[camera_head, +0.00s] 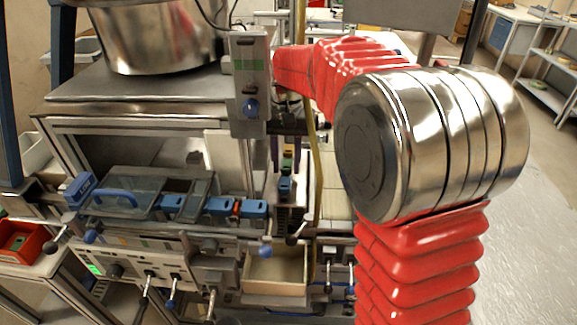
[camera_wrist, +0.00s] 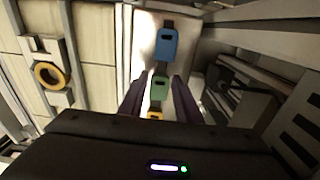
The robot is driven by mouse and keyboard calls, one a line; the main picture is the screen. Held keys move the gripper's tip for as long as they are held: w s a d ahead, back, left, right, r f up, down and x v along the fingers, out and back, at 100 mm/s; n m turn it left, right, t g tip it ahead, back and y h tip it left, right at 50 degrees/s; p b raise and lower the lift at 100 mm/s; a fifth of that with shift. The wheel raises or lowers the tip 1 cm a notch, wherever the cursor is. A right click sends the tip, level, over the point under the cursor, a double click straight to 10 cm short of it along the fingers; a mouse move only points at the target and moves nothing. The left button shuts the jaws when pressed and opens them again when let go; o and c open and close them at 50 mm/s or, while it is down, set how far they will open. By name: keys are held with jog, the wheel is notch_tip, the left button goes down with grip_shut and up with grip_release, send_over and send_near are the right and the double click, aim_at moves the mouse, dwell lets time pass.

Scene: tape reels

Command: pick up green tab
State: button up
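The green tab (camera_wrist: 160,87) sits in a row on a dark strip in the wrist view, between a blue tab (camera_wrist: 168,44) and a yellow tab (camera_wrist: 155,115). My gripper (camera_wrist: 158,98) is open, with one dark purple finger on each side of the row. The fingers look apart from the green tab; how far above it they are I cannot tell. In the head view the green tab (camera_head: 287,165) is small, just behind the blue tab (camera_head: 286,187), near my fingers. The yellow tab is partly hidden by my gripper body in the wrist view.
A metal bench with a large steel pot (camera_head: 160,35) stands left of my arm. A upright grey panel (camera_head: 250,80) rises close beside it. Several blue latches (camera_head: 220,206) and knobs line the bench. An open box (camera_head: 277,272) lies below the tabs.

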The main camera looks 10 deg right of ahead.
aim_at(286, 168)
jog(key=c, duration=0.7)
jog(key=shift+o, duration=0.2)
notch_tip(286, 168, up, 18)
dwell(0.3)
dwell(0.4)
